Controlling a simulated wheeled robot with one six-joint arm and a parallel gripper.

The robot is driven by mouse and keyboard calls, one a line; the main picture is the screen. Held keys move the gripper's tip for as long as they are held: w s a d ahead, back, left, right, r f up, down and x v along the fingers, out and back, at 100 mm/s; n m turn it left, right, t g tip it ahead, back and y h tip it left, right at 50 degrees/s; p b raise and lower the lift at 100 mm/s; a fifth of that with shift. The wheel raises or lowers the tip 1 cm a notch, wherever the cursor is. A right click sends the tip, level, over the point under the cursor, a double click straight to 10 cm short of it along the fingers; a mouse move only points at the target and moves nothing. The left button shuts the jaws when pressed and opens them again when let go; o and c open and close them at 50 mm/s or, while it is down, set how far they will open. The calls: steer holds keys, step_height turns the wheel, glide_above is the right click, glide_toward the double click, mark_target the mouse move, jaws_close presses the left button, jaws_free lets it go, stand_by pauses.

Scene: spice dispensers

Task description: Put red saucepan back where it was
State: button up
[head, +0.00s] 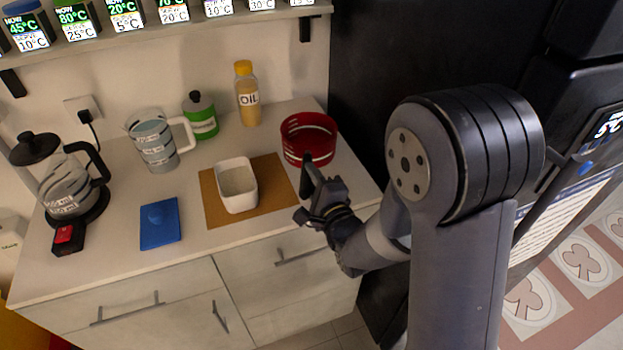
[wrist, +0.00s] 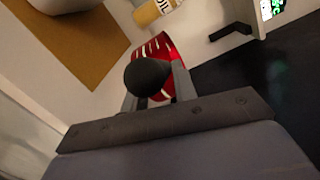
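The red saucepan (head: 309,138) is at the right end of the counter, near the back, with its dark handle (head: 306,174) pointing to the front. I cannot tell whether its base touches the counter. My gripper (head: 313,192) is at the handle, in front of the pan. In the wrist view the handle's dark rounded end (wrist: 147,77) fills the space between the two grey fingers of my gripper (wrist: 156,92), and they look closed on its sides. The red pan wall (wrist: 158,48) shows behind it; the fingertips are partly hidden by the handle.
A white container (head: 237,184) stands on a brown board (head: 271,183) left of my gripper. A black appliance borders the right.

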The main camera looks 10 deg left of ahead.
steer(key=o, duration=0.3)
steer(key=shift+r, duration=0.15)
steer(key=b+v, duration=0.1)
steer(key=v, duration=1.1)
steer(key=shift+b, duration=0.4)
